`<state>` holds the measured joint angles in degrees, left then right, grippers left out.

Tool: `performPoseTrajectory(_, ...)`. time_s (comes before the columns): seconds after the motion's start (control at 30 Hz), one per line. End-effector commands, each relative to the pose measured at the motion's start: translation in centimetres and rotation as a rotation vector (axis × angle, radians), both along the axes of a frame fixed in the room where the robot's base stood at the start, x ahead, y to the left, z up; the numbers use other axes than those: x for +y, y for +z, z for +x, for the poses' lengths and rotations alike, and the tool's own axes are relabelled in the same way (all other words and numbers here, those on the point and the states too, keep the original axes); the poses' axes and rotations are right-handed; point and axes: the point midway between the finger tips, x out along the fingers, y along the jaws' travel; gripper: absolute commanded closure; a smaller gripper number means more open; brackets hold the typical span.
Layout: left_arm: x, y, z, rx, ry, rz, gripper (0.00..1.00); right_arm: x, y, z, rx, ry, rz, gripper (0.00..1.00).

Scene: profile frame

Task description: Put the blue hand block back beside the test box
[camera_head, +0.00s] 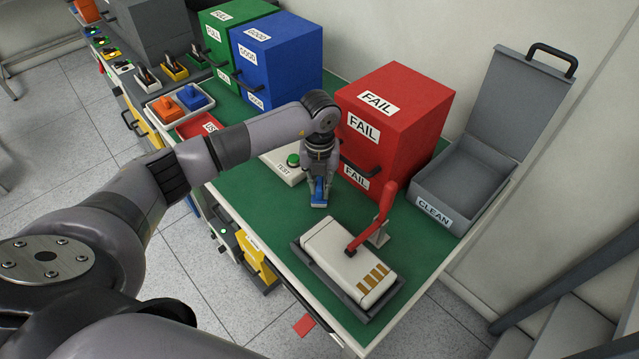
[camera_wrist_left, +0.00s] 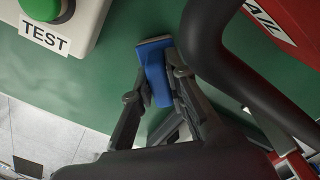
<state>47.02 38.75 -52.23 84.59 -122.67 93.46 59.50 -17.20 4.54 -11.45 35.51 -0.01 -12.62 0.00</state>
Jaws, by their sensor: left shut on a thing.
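The blue hand block (camera_head: 319,191) is between the fingers of my left gripper (camera_head: 319,184), just in front of the test box. It also shows in the left wrist view (camera_wrist_left: 156,72), gripped between both fingertips (camera_wrist_left: 155,88). The left gripper is shut on it, pointing down at the green mat; whether the block touches the mat I cannot tell. The test box (camera_head: 283,168) is white with a green button, partly hidden behind my arm. In the left wrist view the test box (camera_wrist_left: 75,22) lies to the left of the block, apart from it. My right gripper is not in view.
The red FAIL box (camera_head: 400,105) stands close behind and right of the gripper, its dark handle near the wrist. A white cartridge (camera_head: 335,250) lies in a grey tray under a red clamp (camera_head: 378,212) in front. The grey CLEAN bin (camera_head: 465,180) is open at right.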

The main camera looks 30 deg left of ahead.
Motion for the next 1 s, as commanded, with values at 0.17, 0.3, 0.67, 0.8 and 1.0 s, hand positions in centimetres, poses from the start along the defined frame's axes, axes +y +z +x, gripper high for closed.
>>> performPoseTrajectory(0.17, 0.0, -0.5, 0.0, 0.0, 0.0, 0.0, 1.0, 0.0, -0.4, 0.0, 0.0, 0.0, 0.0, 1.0)
performPoseTrajectory(0.3, 0.0, -0.3, 0.0, 0.0, 0.001, 0.001, 0.76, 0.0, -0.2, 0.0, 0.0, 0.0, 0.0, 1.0)
performPoseTrajectory(0.67, 0.0, -0.3, 0.0, 0.0, 0.001, 0.001, 0.66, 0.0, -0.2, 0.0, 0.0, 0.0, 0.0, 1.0)
performPoseTrajectory(0.8, 0.0, 0.1, 0.0, 0.0, 0.001, 0.001, 0.66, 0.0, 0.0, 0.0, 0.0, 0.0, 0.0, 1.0)
performPoseTrajectory(1.0, 0.1, 2.5, 0.1, -0.004, 0.0, 0.002, 0.66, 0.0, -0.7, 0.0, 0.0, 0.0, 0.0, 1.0)
